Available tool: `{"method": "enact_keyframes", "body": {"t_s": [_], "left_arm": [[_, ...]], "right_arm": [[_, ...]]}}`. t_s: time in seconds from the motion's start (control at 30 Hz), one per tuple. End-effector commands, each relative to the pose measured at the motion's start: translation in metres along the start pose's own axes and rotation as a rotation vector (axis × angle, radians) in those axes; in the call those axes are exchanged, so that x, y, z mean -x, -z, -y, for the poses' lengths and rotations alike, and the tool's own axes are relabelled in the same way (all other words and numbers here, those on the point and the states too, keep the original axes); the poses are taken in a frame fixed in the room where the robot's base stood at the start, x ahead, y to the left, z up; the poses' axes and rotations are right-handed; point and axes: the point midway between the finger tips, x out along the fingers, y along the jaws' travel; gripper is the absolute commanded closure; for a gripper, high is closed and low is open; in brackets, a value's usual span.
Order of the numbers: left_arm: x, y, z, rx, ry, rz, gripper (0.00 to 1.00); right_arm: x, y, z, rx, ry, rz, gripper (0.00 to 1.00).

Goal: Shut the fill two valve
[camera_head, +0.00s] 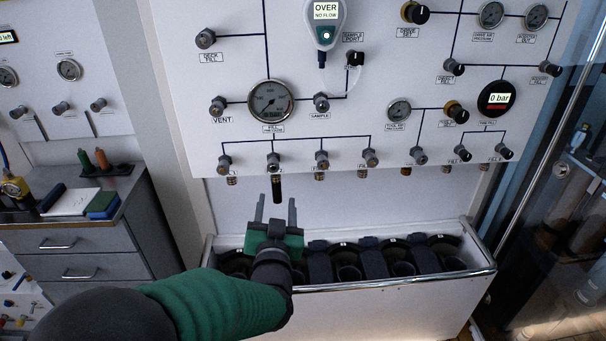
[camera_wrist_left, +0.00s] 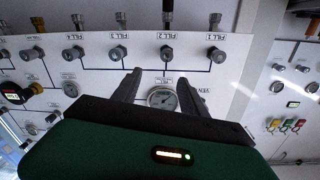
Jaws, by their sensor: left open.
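The fill two valve (camera_head: 273,160) is a small grey knob in the bottom row of the white panel (camera_head: 300,145). A black hose (camera_head: 277,188) hangs below it. My left gripper (camera_head: 276,203) is open and empty, with its two grey fingers pointing up toward the panel, below and apart from the valve. In the left wrist view, which shows the panel upside down, the fill two valve (camera_wrist_left: 167,52) stands beyond the gap between the open fingers (camera_wrist_left: 160,78). The way the knob is turned is too small to tell. My right gripper is not in view.
Similar knobs flank it: one on the left (camera_head: 224,161) and one on the right (camera_head: 321,159). A round gauge (camera_head: 269,100) sits above. A white trough (camera_head: 380,300) with a metal rim and dark cylinder slots stands below the panel. A grey drawer cabinet (camera_head: 85,245) is at left.

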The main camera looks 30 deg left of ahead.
Motion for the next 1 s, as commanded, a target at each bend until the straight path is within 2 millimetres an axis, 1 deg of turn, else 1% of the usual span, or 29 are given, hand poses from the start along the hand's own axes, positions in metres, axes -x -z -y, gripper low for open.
{"method": "enact_keyframes", "body": {"t_s": [0.03, 0.07, 0.17, 0.27, 0.4, 0.7, 0.83, 0.9, 1.0], "left_arm": [[0.008, -0.009, 0.005, 0.014, -0.006, 0.005, 0.49], [0.011, -0.011, 0.007, 0.018, -0.009, 0.008, 0.49], [0.006, -0.011, 0.01, 0.022, -0.009, 0.011, 0.49], [-0.012, -0.012, 0.008, 0.018, -0.007, 0.012, 0.49], [-0.049, -0.012, 0.004, 0.011, -0.007, 0.012, 0.49], [-0.125, -0.012, 0.004, 0.012, -0.008, 0.012, 0.49], [-0.147, -0.011, 0.003, 0.012, -0.009, 0.012, 0.49], [-0.154, -0.011, 0.004, 0.013, -0.009, 0.013, 0.49], [-0.158, -0.011, 0.003, 0.015, -0.009, 0.013, 0.49]], "right_arm": [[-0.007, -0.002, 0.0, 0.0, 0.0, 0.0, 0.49], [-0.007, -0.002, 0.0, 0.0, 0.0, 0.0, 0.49], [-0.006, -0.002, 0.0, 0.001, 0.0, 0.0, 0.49], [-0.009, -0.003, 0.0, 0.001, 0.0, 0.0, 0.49], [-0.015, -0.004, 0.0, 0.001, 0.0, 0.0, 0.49], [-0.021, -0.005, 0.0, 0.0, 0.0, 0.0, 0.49], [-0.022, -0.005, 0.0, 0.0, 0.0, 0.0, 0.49], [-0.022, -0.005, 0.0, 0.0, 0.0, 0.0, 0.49], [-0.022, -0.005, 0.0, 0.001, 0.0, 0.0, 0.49]]}}
